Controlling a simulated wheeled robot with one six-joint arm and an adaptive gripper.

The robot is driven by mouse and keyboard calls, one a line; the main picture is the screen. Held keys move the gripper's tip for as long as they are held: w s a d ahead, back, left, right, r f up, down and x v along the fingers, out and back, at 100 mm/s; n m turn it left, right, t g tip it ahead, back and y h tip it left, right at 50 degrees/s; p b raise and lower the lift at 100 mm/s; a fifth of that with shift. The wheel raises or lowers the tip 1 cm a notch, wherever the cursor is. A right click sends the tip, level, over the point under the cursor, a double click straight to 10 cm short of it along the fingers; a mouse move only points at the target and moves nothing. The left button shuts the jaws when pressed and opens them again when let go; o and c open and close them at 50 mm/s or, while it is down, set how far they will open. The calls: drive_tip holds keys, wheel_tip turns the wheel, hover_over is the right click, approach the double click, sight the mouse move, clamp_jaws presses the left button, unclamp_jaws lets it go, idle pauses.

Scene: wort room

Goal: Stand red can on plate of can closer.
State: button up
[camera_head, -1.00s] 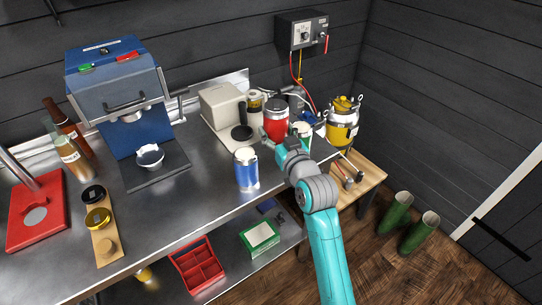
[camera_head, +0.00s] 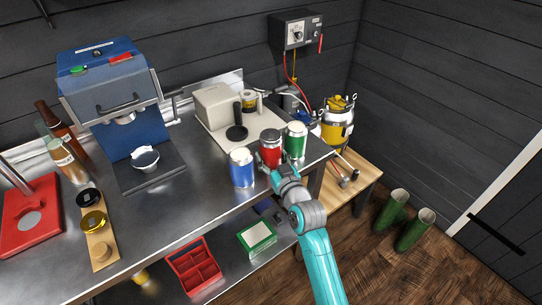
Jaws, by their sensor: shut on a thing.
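The blue machine (camera_head: 105,80) with green and red buttons, which looks like the can closer, stands at the left back. A small round pale plate (camera_head: 145,156) is at its foot.
The steel bench (camera_head: 195,180) is bare between the blue machine and the blue can. A beige device (camera_head: 218,105) stands behind the cans. Bottles (camera_head: 66,158), a wooden strip with round pieces (camera_head: 100,237) and a red stand (camera_head: 30,220) are at left.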

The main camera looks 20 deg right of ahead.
drive_tip(key=shift+f, duration=0.1)
drive_tip(key=o, duration=1.5)
drive_tip(key=s, duration=0.8)
drive_tip(key=s+d, duration=0.1)
drive_tip(key=s, duration=0.3)
